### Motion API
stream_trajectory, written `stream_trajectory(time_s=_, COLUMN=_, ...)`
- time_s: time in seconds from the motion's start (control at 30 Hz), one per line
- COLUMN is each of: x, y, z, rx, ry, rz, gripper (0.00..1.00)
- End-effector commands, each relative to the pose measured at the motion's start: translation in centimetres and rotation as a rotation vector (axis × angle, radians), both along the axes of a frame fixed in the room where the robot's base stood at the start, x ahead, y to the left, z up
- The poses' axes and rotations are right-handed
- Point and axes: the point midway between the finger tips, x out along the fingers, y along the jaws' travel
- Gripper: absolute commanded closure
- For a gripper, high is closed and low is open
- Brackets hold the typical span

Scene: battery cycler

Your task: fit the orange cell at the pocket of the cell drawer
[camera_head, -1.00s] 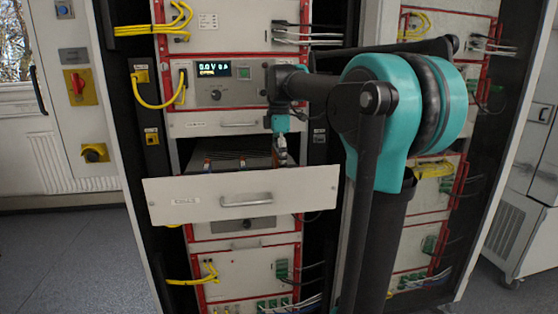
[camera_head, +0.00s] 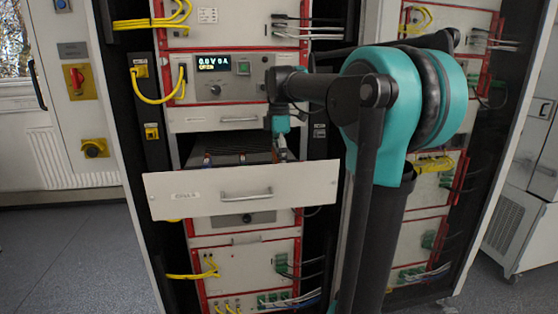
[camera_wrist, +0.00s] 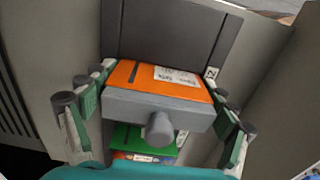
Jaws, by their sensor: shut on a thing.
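The orange cell (camera_wrist: 135,75) shows in the wrist view with a white label, a grey front block and a round grey knob. My gripper (camera_wrist: 157,104) has its green-padded fingers on both sides of the cell and is shut on it. In the head view my gripper (camera_head: 281,150) points down at the right end of the open cell drawer (camera_head: 180,195), behind its front panel. The cell is mostly hidden there. In the wrist view a dark grey panel stands beyond the cell. Whether the cell sits in the pocket cannot be told.
Inside the drawer, other small cells (camera_head: 207,160) show to the left of my gripper. A green-topped thing (camera_wrist: 135,137) lies below the held cell. The power unit (camera_head: 225,78) is directly above, with yellow cables (camera_head: 150,98) at its left.

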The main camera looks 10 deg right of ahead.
Motion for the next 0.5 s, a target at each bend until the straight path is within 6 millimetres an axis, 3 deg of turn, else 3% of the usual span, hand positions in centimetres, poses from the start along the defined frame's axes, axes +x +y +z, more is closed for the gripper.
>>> stream_trajectory(time_s=0.5, x=0.0, y=0.0, z=-0.93, rx=0.0, ry=0.0, rz=0.0, gripper=0.58)
